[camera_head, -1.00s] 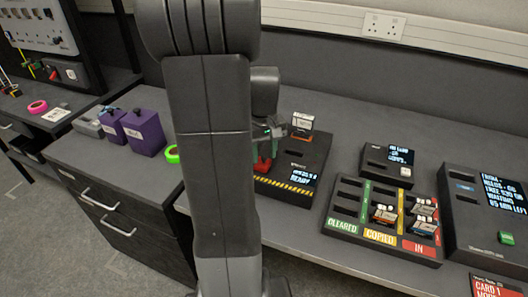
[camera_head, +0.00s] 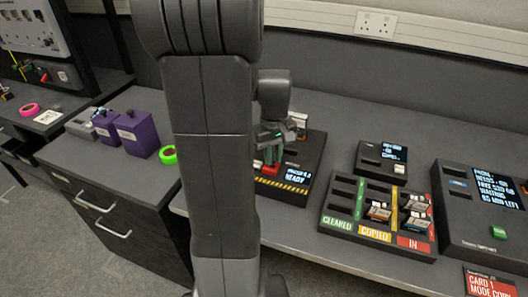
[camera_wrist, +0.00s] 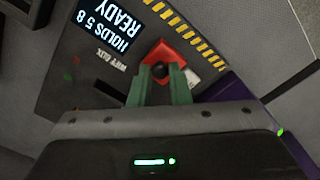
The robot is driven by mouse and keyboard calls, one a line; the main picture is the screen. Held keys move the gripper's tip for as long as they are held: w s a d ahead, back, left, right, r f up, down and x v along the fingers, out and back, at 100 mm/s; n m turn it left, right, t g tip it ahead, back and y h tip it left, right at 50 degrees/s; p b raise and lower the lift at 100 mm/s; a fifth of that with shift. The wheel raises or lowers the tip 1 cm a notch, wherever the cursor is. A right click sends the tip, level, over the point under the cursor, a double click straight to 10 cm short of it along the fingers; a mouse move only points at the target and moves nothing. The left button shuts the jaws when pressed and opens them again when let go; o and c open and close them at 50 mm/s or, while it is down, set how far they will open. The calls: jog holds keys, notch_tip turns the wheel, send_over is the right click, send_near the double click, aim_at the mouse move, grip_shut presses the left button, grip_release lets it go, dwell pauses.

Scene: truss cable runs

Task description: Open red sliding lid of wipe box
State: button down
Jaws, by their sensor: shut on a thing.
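The wipe box is a dark box (camera_head: 308,150) with a yellow-and-black striped front edge, standing on the bench right of my arm. Its screen reads READY in the head view and HOLDS 5 8 READY in the wrist view (camera_wrist: 103,25). The red lid (camera_wrist: 157,52) has a dark round knob (camera_wrist: 164,72). My gripper (camera_wrist: 165,78) has its green fingers closed on either side of this knob. In the head view, my gripper (camera_head: 269,142) is above the red lid (camera_head: 269,168), partly hidden by my arm. I cannot tell how far the lid is open.
A tray (camera_head: 340,225) with CLEARED, COPIED and IN lanes holds several cards to the right. A small screen box (camera_head: 368,167) and a larger console (camera_head: 460,220) stand near it.

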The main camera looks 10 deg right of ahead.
aim_at(273, 160)
jog(key=c, duration=1.4)
grip_release()
jog(key=shift+o, duration=0.2)
notch_tip(273, 160, up, 14)
jog(key=p, duration=0.1)
jog(key=shift+f, duration=0.15)
notch_tip(273, 160, down, 14)
jog(key=shift+r+b, duration=0.1)
jog(key=shift+b, duration=0.45)
jog(key=shift+w+a, duration=0.25)
jog(key=shift+a, duration=0.05)
